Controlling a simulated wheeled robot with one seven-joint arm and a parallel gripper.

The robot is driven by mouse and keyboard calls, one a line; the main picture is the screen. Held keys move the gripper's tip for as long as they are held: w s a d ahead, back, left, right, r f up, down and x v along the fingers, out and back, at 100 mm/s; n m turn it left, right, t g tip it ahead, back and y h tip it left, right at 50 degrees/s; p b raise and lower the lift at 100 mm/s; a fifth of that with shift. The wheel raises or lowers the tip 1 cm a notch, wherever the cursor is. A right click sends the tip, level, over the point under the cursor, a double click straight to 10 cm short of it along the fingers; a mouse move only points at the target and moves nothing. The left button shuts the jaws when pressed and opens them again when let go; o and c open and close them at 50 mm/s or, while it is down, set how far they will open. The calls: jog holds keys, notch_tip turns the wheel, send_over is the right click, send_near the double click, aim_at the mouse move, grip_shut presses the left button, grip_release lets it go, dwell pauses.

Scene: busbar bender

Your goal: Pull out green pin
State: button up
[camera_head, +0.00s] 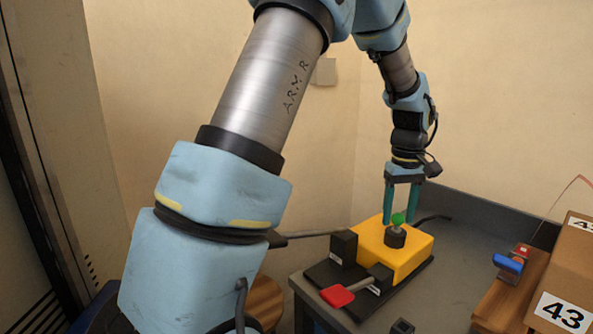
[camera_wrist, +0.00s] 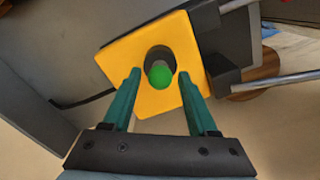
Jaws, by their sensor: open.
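The green pin (camera_head: 397,219) shows a round green top and stands in a dark round collar (camera_head: 395,238) on the yellow block (camera_head: 412,255) of the bender. In the wrist view the green pin (camera_wrist: 159,74) lies between and a little beyond my two finger tips, with the yellow block (camera_wrist: 120,62) around it. My gripper (camera_head: 401,218) points down over the block, with teal fingers apart on either side of the pin. It also shows in the wrist view (camera_wrist: 161,78), open and empty. The pin's lower part is hidden in the collar.
A red-ended lever (camera_head: 338,295) and black blocks (camera_head: 344,247) sit at the bender's front left. The bender stands on a grey table (camera_head: 459,240). A cardboard box marked 43 (camera_head: 563,275) and a blue-handled item (camera_head: 508,263) are at the right. A wall rises behind.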

jog(key=shift+f, duration=0.1)
jog(key=shift+c, duration=0.3)
dwell(0.4)
grip_shut()
dwell(0.5)
